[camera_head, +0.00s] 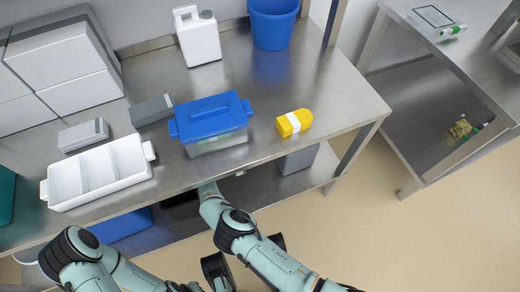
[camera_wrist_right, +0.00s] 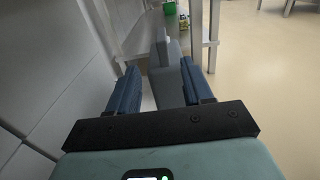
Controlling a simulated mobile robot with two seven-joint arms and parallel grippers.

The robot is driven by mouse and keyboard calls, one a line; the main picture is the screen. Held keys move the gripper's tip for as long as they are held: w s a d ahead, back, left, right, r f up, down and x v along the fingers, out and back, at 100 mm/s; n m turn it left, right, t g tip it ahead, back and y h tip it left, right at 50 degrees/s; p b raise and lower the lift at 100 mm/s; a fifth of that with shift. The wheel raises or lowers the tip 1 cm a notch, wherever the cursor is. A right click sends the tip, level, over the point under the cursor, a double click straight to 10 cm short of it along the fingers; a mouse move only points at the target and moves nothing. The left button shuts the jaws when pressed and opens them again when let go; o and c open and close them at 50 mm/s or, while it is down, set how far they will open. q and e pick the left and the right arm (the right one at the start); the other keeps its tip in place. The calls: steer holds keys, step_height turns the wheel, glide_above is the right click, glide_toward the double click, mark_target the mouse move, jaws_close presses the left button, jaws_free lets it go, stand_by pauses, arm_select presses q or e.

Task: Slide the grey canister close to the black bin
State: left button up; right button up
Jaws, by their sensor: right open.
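The grey canister (camera_head: 299,159) stands on the lower shelf under the table, partly covered by the tabletop edge in the head view. In the right wrist view the grey canister (camera_wrist_right: 170,82) shows ahead, between the two blue-padded fingers of my right gripper (camera_wrist_right: 160,70). That gripper is open; I cannot tell whether either finger touches the canister. In the head view my right arm reaches under the table edge and its gripper is mostly hidden. A dark shape, perhaps the black bin (camera_head: 181,206), shows on the lower shelf left of my right arm.
A blue bin (camera_head: 122,225) is also on the lower shelf, further left. The tabletop (camera_head: 330,95) above holds a blue-lidded box (camera_head: 215,140), a yellow pack (camera_head: 294,122) and a white tray (camera_head: 62,190). A table leg (camera_head: 355,150) stands right of the canister.

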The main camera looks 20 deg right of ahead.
mark_target(298, 152)
steer(key=shift+s, duration=0.15)
steer(key=shift+d, duration=0.1)
steer(key=d, duration=0.9)
steer(key=w+d, duration=0.1)
steer(key=d, duration=0.3)
steer(key=shift+d, duration=0.15)
jaws_close()
stand_by(1.1)
